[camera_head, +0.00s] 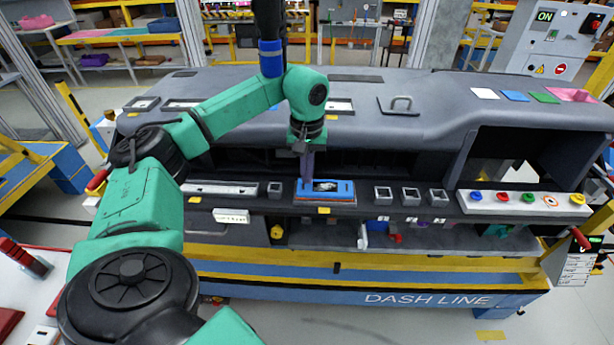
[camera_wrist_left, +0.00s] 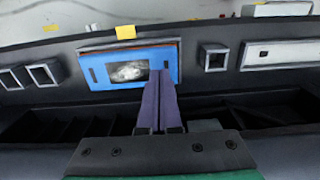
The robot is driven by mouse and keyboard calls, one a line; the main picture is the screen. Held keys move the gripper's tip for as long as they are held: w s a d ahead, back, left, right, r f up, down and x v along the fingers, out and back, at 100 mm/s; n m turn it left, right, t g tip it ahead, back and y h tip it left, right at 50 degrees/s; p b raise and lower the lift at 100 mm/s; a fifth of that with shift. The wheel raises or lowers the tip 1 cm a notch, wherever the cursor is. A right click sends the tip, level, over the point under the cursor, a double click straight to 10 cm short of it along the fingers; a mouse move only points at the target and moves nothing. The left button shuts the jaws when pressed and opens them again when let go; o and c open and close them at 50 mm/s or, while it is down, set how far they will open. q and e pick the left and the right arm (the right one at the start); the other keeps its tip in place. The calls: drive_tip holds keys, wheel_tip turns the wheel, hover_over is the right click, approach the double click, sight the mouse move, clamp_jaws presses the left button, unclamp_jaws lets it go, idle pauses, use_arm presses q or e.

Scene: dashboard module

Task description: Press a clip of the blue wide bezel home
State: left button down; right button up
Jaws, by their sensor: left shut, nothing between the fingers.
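The blue wide bezel (camera_head: 346,188) lies over a slot in the dashboard's front ledge, around a dark window with a pale image. It also shows in the wrist view (camera_wrist_left: 165,58). An orange edge shows along its far side in the wrist view; whether it sits flush I cannot tell. My left gripper (camera_head: 307,179) points down with its fingers together and empty. In the wrist view its purple fingertips (camera_wrist_left: 158,73) are at the bezel's edge, right of the window. I cannot tell whether they touch it. The fingers hide part of that edge. My right gripper is not in view.
Small square openings (camera_head: 411,196) lie right of the bezel, and a long pale panel (camera_head: 220,188) lies left. A white strip with coloured buttons (camera_head: 523,202) is further right. The dashboard's upper shell (camera_head: 440,105) overhangs behind the ledge. A yellow tag (camera_wrist_left: 125,32) sits beside the bezel.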

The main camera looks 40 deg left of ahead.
use_arm(q)
drive_tip(key=shift+s+f+b, duration=0.1)
drive_tip(key=shift+f+b, duration=0.35)
drive_tip(key=shift+f, duration=0.35)
drive_tip(key=shift+f, duration=0.15)
idle(1.0)
idle(0.4)
wheel_tip(320, 180, up, 8)
drive_tip(key=p, duration=0.7)
drive_tip(key=shift+a, duration=0.1)
